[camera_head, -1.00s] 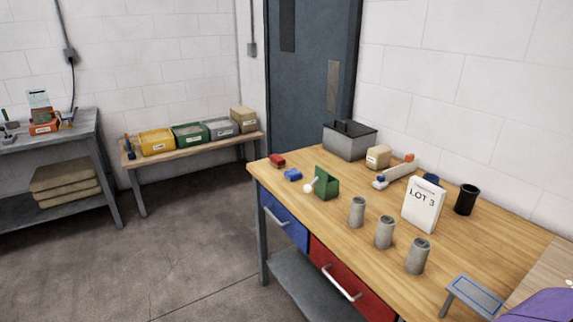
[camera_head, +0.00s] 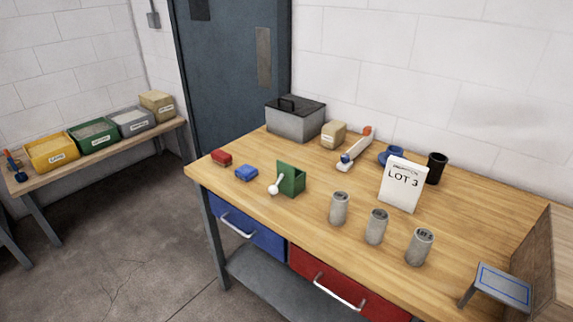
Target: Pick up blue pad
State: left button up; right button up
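A small blue block-like pad (camera_head: 246,173) lies flat on the wooden table (camera_head: 300,218) near its left front edge. It sits between a small red block (camera_head: 222,158) and a green holder (camera_head: 291,178). Another blue item (camera_head: 391,155), which looks rounded, is partly hidden behind the LOT 3 card (camera_head: 403,184). Neither of my grippers shows in the head view.
A white-tipped piece (camera_head: 274,187) rests by the green holder. Three grey cans (camera_head: 376,227) stand along the front. A grey box (camera_head: 296,119), a tan block (camera_head: 333,134) and a black cup (camera_head: 436,168) stand at the back. A small stand (camera_head: 502,287) is at the right.

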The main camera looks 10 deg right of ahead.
aim_at(246, 173)
jog(key=i+j+z, duration=0.15)
jog(key=z, duration=0.2)
jog(key=i+j+z, duration=0.1)
jog(key=j+z, duration=0.25)
jog(key=i+j+z, duration=0.1)
jog(key=j+z, duration=0.25)
